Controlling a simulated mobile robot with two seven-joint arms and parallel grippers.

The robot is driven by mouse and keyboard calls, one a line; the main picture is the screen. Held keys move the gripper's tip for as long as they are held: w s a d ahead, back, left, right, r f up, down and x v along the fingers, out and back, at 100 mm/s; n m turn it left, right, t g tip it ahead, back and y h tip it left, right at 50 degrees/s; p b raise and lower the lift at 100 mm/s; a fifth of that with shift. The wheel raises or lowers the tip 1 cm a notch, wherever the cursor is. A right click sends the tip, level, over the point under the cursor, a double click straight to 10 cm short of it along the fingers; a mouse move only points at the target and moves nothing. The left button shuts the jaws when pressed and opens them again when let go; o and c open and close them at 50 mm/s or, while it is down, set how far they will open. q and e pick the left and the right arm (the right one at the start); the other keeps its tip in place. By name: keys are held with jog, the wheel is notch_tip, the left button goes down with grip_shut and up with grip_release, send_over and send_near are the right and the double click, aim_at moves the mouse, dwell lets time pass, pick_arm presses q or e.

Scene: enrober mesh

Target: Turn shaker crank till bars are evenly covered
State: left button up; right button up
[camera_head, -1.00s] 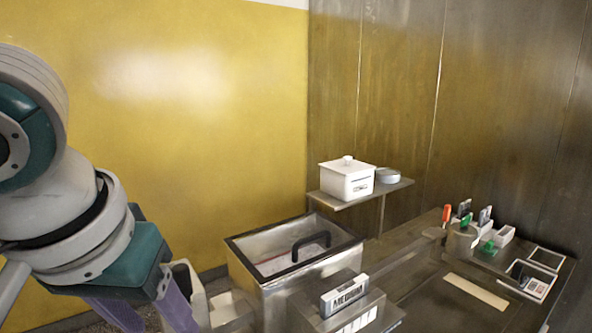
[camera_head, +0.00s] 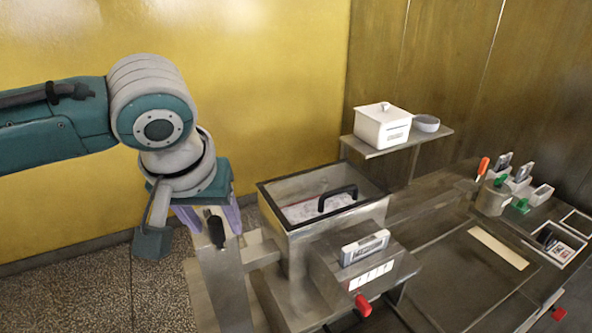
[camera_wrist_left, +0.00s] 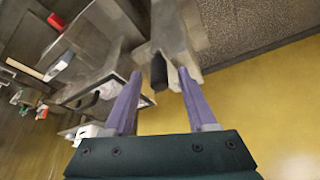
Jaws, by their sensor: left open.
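My left gripper (camera_head: 212,219) points down, open, in the head view. A black crank handle (camera_head: 215,232) shows between its purple fingers, at the top of a metal post left of the steel hopper (camera_head: 277,222). In the left wrist view the same black handle (camera_wrist_left: 158,72) lies between the tips of the open gripper (camera_wrist_left: 160,82); I see no finger touching it. The hopper holds whitish material (camera_head: 318,207) under a black bar handle (camera_head: 338,196). I cannot make out any bars. My right gripper is not in view.
A steel box with a label block (camera_head: 364,247) and a red knob (camera_head: 362,304) stands in front of the hopper. A white lidded box (camera_head: 382,128) and a grey round tin (camera_head: 426,123) sit on a shelf behind. Small tools and holders stand at the right. Speckled floor is free at the left.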

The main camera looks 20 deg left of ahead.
pick_arm(q)
jog(key=shift+w+f, duration=0.1)
jog(key=shift+f, duration=0.05)
jog(key=shift+c, duration=0.3)
grip_shut()
dwell(1.1)
